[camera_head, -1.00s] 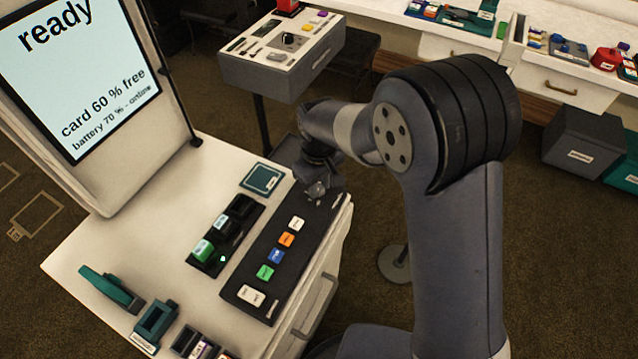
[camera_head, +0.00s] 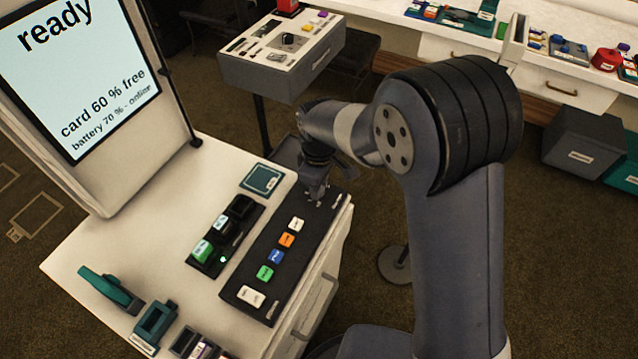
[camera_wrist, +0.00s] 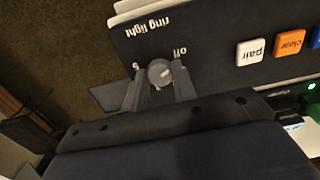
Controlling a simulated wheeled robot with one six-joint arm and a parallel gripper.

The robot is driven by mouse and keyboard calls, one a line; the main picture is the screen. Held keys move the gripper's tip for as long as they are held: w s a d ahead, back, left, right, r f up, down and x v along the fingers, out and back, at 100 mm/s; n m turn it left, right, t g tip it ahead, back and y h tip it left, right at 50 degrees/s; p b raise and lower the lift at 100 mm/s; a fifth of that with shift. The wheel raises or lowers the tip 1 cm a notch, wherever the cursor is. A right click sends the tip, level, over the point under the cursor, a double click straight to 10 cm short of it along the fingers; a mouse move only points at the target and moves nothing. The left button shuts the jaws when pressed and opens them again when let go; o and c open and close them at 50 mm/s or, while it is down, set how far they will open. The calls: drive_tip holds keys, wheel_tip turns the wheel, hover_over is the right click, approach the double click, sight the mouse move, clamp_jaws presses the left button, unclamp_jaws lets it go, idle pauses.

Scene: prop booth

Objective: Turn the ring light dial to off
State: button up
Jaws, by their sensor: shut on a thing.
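The ring light dial (camera_wrist: 159,72) is a round grey knob with a light mark, at the end of the black control panel (camera_head: 262,275). In the wrist view it sits below the printed words "ring light", with "off" to its upper right and another, partly covered label to its left. My gripper (camera_wrist: 160,80) is shut on the dial, one finger on each side. In the head view my gripper (camera_head: 315,198) is at the panel's far end and hides the dial. I cannot tell exactly which label the mark points to.
White, orange, blue and green buttons (camera_head: 276,257) line the panel close to the dial. A battery charger (camera_head: 225,237) and a teal pad (camera_head: 262,179) lie left of it. A screen (camera_head: 85,85) stands at the back left of the white counter (camera_head: 130,240).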

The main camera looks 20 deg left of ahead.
drive_tip(key=o, duration=1)
wheel_tip(320, 180, up, 11)
drive_tip(key=shift+f, duration=0.2)
wheel_tip(320, 180, down, 11)
drive_tip(key=shift+r, duration=0.2)
idle(0.5)
